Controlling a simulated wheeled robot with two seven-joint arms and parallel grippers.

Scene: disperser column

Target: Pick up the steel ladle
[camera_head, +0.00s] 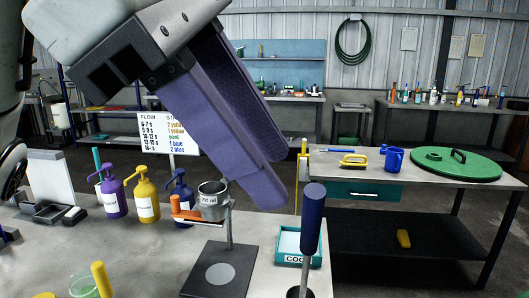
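My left gripper (272,178) reaches in from the upper left, with two long purple fingers pointing down and right. They are apart, with a textured inner pad showing and nothing between them. Below and right of the fingertips, a tool with a dark blue handle (313,218) and a thin steel shaft stands nearly upright at the bench's front right. It seems to be the steel ladle, but its lower end is cut off by the frame, so I cannot see a bowl. The fingers are apart from the handle in the picture. My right gripper is not in view.
A steel cup (213,203) with an orange-handled part beside it sits on a stand. A teal tray (290,242) lies behind the tool. A table (440,174) stands at the right.

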